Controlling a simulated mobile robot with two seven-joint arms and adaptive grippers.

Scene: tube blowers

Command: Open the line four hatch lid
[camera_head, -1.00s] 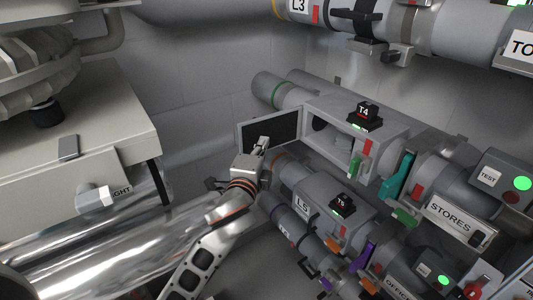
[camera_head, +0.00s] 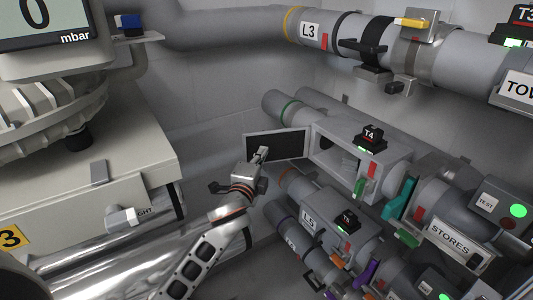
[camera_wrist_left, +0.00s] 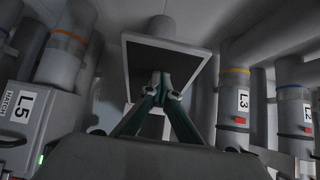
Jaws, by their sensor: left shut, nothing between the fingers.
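The line four hatch is a pale grey box (camera_head: 384,166) with a T4 block (camera_head: 370,139) on top; its front stands open and the inside shows. Its lid (camera_head: 277,146), a dark panel in a pale frame, is swung out to the left of the box. My left gripper (camera_head: 262,154) is at the lid's lower left part in the head view, shut and empty. In the left wrist view the closed fingertips (camera_wrist_left: 172,90) overlap the dark face of the lid (camera_wrist_left: 150,62); whether they touch it I cannot tell. My right gripper is not in view.
The L5 hatch box (camera_head: 325,220) with its T5 block sits below and in front of the line four box. The L3 pipe (camera_head: 340,35) runs above. A grey machine cabinet (camera_head: 100,180) stands at left. Teal and green handles (camera_head: 398,200) stick out at right.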

